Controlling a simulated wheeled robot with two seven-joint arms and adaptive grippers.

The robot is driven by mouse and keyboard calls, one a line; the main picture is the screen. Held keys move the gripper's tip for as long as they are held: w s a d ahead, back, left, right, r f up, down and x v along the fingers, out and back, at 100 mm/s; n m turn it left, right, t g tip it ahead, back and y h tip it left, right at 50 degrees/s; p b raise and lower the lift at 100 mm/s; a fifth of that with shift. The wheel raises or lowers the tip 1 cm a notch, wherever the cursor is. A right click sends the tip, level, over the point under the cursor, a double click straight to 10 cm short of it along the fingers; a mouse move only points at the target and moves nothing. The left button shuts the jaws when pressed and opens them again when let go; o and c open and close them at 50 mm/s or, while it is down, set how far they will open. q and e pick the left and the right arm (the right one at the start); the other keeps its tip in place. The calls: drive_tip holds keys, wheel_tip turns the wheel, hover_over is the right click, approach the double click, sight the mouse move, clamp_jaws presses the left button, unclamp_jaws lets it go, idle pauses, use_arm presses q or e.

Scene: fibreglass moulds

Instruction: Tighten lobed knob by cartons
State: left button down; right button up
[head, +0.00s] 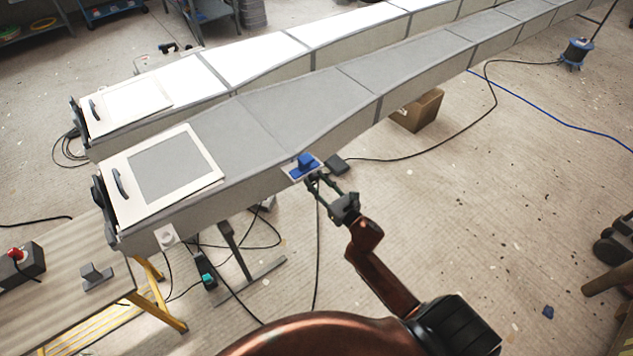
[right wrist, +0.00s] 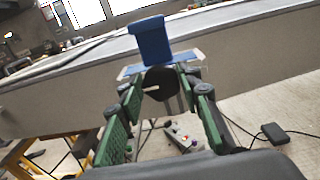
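A blue clamp block (head: 305,161) sits on a small pale plate at the near side edge of the front mould. It stands upright in the right wrist view (right wrist: 152,42). Below it in that view is a dark, rounded knob (right wrist: 161,84) with a pale slot or mark at its left. My right gripper (head: 322,181) is just below the blue block, reaching up from the right. In the right wrist view its green-padded fingers (right wrist: 160,92) stand apart on either side of the knob; firm contact does not show. A brown carton (head: 420,108) stands under the mould. My left gripper is not visible.
The long grey mould (head: 290,105) has a pale framed panel (head: 163,172) at its near end; a second mould lies behind. A wooden bench (head: 60,290) with a red-button box (head: 20,262) is at lower left. Cables cross the floor; the right floor is mostly open.

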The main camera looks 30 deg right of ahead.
drive_tip(key=c, duration=0.6)
